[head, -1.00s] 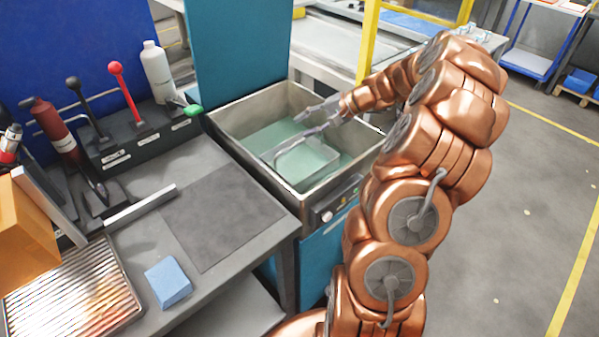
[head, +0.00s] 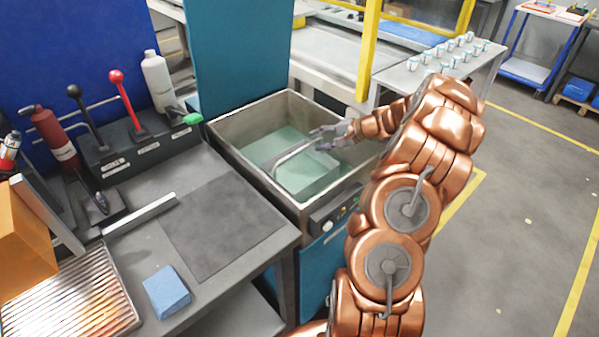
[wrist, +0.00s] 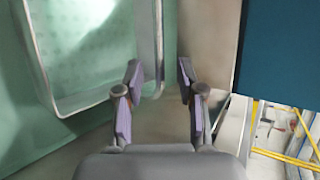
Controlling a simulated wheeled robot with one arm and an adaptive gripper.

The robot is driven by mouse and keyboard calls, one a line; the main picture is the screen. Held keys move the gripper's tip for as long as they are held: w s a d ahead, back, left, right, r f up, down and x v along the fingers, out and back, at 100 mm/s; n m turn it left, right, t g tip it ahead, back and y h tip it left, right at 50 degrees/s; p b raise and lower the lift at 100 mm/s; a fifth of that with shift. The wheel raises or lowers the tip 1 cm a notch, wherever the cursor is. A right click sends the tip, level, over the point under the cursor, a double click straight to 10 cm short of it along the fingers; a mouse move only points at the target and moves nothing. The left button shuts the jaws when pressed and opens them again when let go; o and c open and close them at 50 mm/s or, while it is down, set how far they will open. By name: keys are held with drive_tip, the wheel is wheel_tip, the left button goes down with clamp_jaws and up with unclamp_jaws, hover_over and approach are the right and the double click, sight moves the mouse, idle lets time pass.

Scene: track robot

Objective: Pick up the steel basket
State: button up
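The steel basket (head: 308,180) sits in the greenish liquid of a steel sink tank (head: 222,128), with its raised handle (head: 290,154) showing above it. In the wrist view the basket (wrist: 85,103) fills the left side, and a thin metal bar of it (wrist: 158,50) runs down beside the left fingertip. My gripper (head: 322,138) is over the tank at the basket's far right side. In the wrist view my gripper (wrist: 159,72) is open, its purple-grey fingers apart. The bar lies near the left finger; I cannot tell whether they touch.
The tank's right wall is close to my gripper. Left of the tank are a bench with a dark mat (head: 225,225), a blue sponge (head: 167,292), a lever box (head: 140,146) and a white bottle (head: 157,80). A yellow post (head: 367,50) stands behind the tank.

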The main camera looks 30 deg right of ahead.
drive_tip(key=shift+x, duration=0.95)
clamp_jaws()
